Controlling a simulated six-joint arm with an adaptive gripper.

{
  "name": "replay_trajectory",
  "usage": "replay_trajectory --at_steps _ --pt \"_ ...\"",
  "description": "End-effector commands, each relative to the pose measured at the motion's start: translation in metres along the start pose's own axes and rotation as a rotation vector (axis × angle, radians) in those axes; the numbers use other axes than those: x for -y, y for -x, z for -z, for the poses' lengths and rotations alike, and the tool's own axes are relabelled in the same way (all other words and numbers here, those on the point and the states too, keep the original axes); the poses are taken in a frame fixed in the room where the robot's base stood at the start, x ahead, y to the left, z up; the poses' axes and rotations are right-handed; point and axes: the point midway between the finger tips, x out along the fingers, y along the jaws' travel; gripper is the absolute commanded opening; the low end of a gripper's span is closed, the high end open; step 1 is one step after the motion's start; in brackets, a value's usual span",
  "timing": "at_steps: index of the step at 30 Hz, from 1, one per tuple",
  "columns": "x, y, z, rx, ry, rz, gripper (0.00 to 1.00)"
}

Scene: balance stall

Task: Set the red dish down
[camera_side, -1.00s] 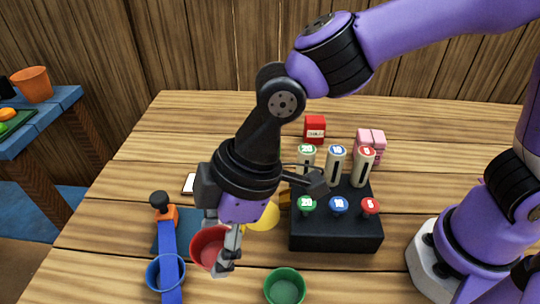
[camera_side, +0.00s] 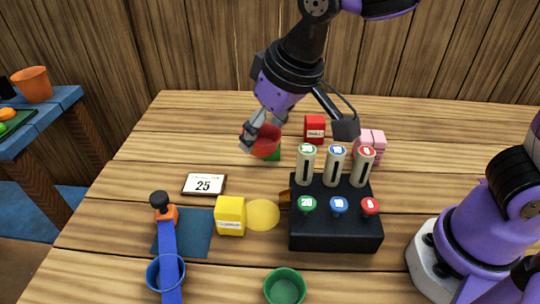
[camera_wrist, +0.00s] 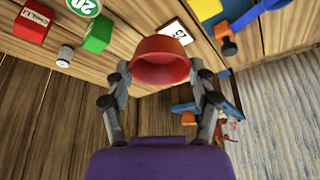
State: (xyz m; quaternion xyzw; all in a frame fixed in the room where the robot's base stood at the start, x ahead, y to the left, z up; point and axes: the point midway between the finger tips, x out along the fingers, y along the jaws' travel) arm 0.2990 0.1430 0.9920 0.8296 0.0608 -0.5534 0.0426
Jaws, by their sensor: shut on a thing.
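The red dish (camera_side: 265,141) is a small round bowl, held in my gripper (camera_side: 262,131) above the back middle of the table. In the wrist view the red dish (camera_wrist: 160,62) sits between the two fingers of my gripper (camera_wrist: 163,78), which are shut on it. In the side view it partly covers a green block (camera_side: 273,155) behind or below it. It appears raised off the table; the exact height I cannot tell.
A red block (camera_side: 315,127) and pink blocks (camera_side: 370,141) stand to the right. A black dispenser (camera_side: 334,233) stands in front of them. A card reading 25 (camera_side: 204,184), a yellow block (camera_side: 230,216), a blue balance beam (camera_side: 168,260) and a green dish (camera_side: 285,287) are nearer the front. The back left is clear.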

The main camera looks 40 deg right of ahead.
Motion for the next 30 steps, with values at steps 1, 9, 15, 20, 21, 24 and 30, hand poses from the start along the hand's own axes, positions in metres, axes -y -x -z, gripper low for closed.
replay_trajectory --at_steps 1,9,15,20,21,24,30 --pt "-0.02 -0.001 -0.001 0.001 -0.127 -0.054 0.27" --pt "-0.124 0.011 -0.026 0.005 -0.892 -0.374 0.27" --pt "-0.175 0.029 -0.059 0.009 -1.389 -0.58 0.27" --pt "-0.197 0.041 -0.081 0.01 -1.677 -0.7 0.27" --pt "-0.2 0.044 -0.086 0.012 -1.735 -0.724 0.27" --pt "-0.208 0.051 -0.098 0.013 -1.87 -0.78 0.27" --pt "-0.213 0.045 -0.109 0.012 -1.952 -0.821 0.27"
